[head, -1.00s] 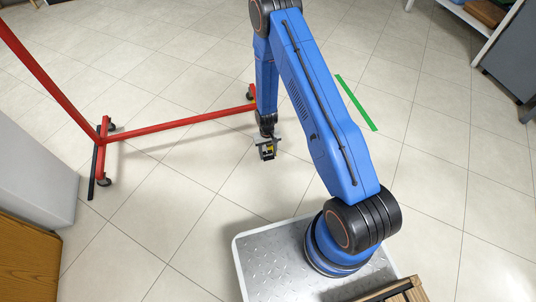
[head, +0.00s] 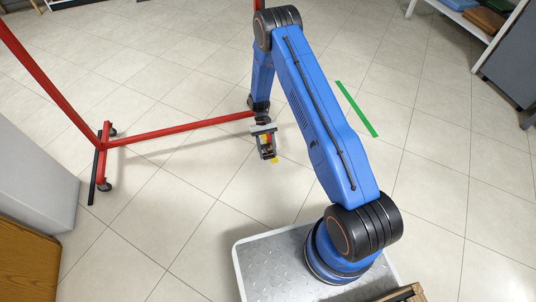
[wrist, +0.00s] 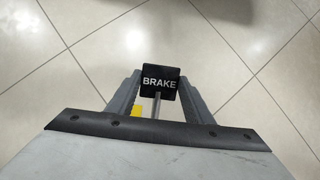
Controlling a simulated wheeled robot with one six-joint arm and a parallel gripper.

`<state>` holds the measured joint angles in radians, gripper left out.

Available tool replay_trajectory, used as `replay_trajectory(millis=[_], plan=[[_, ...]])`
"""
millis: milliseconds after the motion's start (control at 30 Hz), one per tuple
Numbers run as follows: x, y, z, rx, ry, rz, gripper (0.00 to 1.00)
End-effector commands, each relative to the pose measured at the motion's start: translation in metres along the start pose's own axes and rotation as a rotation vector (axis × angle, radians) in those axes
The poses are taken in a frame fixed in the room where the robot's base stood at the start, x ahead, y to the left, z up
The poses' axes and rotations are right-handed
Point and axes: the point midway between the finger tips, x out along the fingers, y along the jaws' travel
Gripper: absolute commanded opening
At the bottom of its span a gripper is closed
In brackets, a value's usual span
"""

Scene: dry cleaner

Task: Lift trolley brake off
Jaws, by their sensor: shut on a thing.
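The trolley is a red rail frame (head: 160,132) on small black castors, standing left of my arm in the head view. My gripper (head: 266,148) hangs near the right end of its low bar, above the tiled floor. In the wrist view, the black brake plate (wrist: 159,83) marked BRAKE shows between the two grey fingers, with a metal stem below it. My gripper is shut on the brake lever. A small yellow piece (wrist: 137,111) shows by the left finger. My arm hides the trolley's right end, so how the lever joins the trolley cannot be seen.
A green strip (head: 356,109) lies on the floor to the right of my arm. A white cabinet (head: 30,165) and a wooden unit (head: 25,262) stand at the left. Shelving (head: 465,18) stands at the upper right. The tiled floor between is clear.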

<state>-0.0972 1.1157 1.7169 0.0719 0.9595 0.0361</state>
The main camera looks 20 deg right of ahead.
Motion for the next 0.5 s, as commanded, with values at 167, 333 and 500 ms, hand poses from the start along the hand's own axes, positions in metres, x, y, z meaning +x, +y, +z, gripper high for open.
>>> replay_trajectory(millis=[167, 333, 500], plan=[[-0.0028, 0.0001, -0.0001, 0.0, -0.046, 0.0, 0.06], [-0.0046, 0.0001, -0.0002, 0.0, -0.062, 0.0, 0.06], [-0.0051, 0.0, 0.0, 0.0, -0.064, 0.0, 0.06]])
